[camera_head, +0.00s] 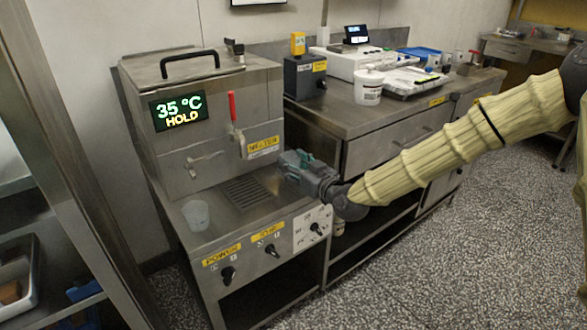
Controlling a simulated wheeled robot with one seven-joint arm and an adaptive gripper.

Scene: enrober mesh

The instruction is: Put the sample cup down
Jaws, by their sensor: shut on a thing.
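A small translucent cup (196,214) stands upright on the left of the steel ledge, in front of the machine (215,150). I cannot tell whether it is the sample cup. My gripper (284,162) reaches in from the right over the right end of the ledge, beside the drip grate (248,193). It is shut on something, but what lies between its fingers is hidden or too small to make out. The gripper is well apart from the translucent cup.
A red-handled valve (233,108) and a spout (206,161) stick out of the machine front. Knobs (270,250) line the panel below the ledge. The counter (345,120) at right holds a white tub (368,86) and a scale (350,60). Bare ledge lies around the cup.

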